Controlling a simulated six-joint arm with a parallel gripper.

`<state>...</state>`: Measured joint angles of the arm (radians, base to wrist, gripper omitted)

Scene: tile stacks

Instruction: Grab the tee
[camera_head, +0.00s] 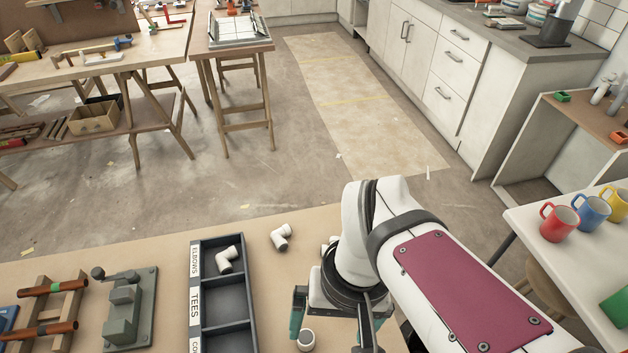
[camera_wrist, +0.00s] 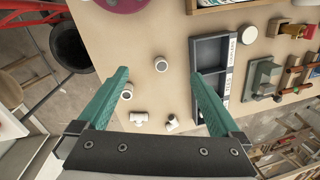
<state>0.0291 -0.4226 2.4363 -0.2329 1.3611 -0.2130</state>
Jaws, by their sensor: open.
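The white tee (camera_wrist: 139,118) lies on the bench in the wrist view, low in the gap between my fingers. In the head view a white fitting (camera_head: 326,243) beside my arm is probably the tee, mostly hidden. My gripper (camera_wrist: 160,76) is open and empty above the bench, with teal fingers apart. It also shows in the head view (camera_head: 335,322), partly hidden by my wrist. The black tray (camera_head: 226,248) has compartments labelled ELBOWS, TEES and a third partly cut off. A white elbow (camera_head: 229,259) sits in ELBOWS; the TEES compartment looks empty.
A loose elbow (camera_head: 281,237) lies right of the tray, also in the wrist view (camera_wrist: 172,123). A short round fitting (camera_head: 307,340) stands by my gripper. Another white fitting (camera_wrist: 127,92) is partly behind my left-hand finger. A grey machine (camera_head: 127,308) stands left of the tray.

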